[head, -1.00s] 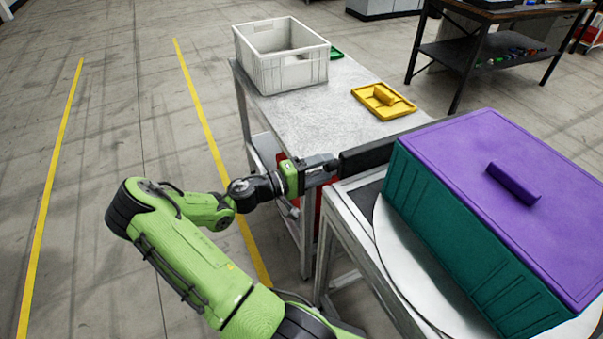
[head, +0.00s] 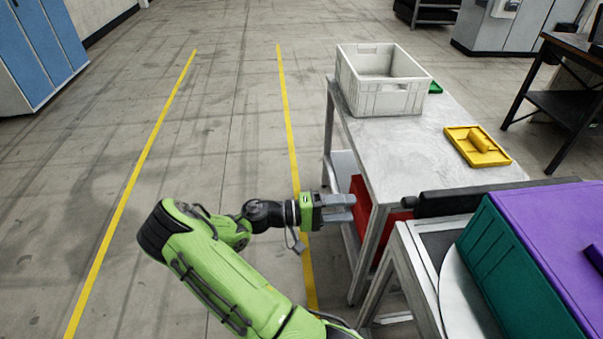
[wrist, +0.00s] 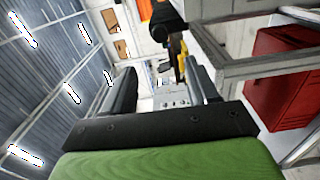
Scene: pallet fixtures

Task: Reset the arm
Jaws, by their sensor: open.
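My green arm reaches across the lower middle of the head view. My gripper (head: 345,207) points right, beside the left edge of the grey metal table (head: 395,155). In the wrist view my gripper (wrist: 165,88) shows two dark fingers set wide apart with nothing between them. It is open and empty.
A teal box (head: 510,270) with a purple lid (head: 550,225) stands at right. Left floor is clear.

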